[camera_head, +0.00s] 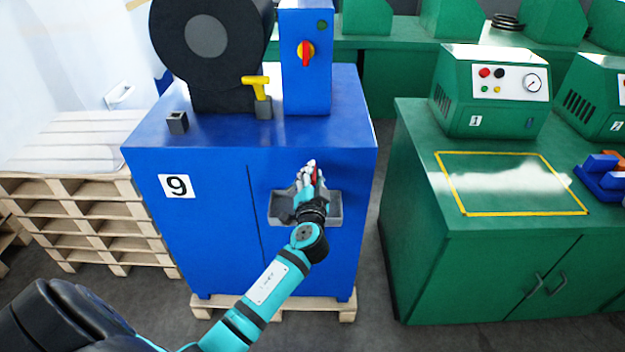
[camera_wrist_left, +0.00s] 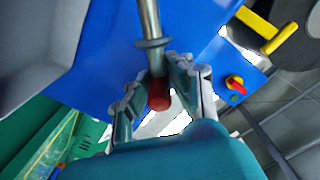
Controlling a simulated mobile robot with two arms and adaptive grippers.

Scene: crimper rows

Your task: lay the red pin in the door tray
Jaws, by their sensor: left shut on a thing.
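My left gripper (camera_head: 311,180) is in front of the blue cabinet's door, over the grey door tray (camera_head: 336,208) as seen in the head view. It is shut on the red pin (camera_head: 314,171), mostly hidden by the fingers there. In the left wrist view, the pin's red end (camera_wrist_left: 158,95) lies between the fingers (camera_wrist_left: 160,82), and its metal shaft with a collar (camera_wrist_left: 150,30) extends past them. I cannot tell whether the pin touches the tray. The right gripper is out of view.
The blue cabinet (camera_head: 205,235) bears a number 9, a black round machine part (camera_head: 207,40), a yellow handle (camera_head: 256,85) and a small dark block (camera_head: 177,122). Pallets (camera_head: 80,215) stand left. A green bench (camera_head: 480,270) stands right, across a narrow gap.

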